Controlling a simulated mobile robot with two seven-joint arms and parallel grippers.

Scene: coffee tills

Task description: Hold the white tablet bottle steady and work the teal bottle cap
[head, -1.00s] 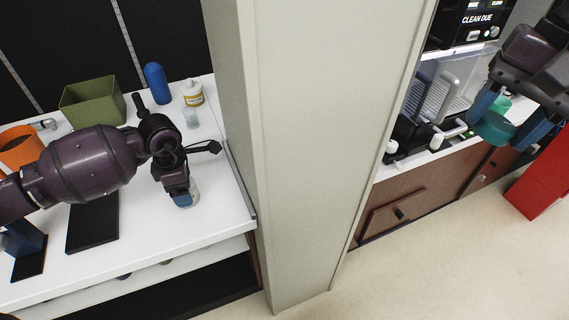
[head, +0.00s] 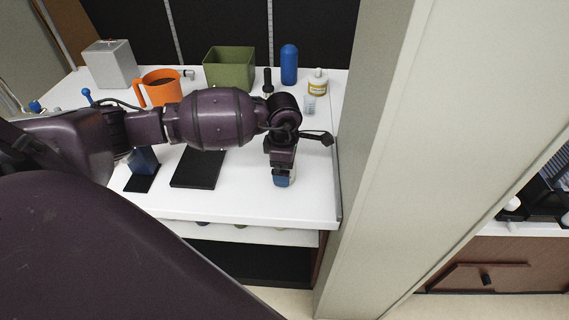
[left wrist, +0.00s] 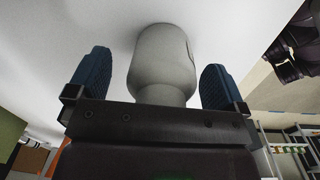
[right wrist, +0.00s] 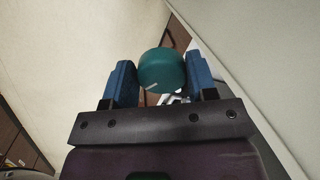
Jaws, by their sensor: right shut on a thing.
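The white tablet bottle (left wrist: 163,62) stands on the white counter, with its narrower neck toward my left gripper. My left gripper (head: 282,182) points down over it near the counter's front right. In the left wrist view its blue fingers are on either side of the bottle, with a gap on each side, so it is open around it. The teal bottle cap (right wrist: 161,70) is between the blue fingers of my right gripper (right wrist: 160,84), shut on it and away from the bottle. The head view does not show the right gripper or cap.
A pale wall panel (head: 385,160) stands right of the counter (head: 235,205). Behind the arm are an orange mug (head: 160,88), a green bin (head: 230,68), a blue bottle (head: 289,64) and a yellow-labelled bottle (head: 318,85). A black mat (head: 197,170) lies left of the gripper.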

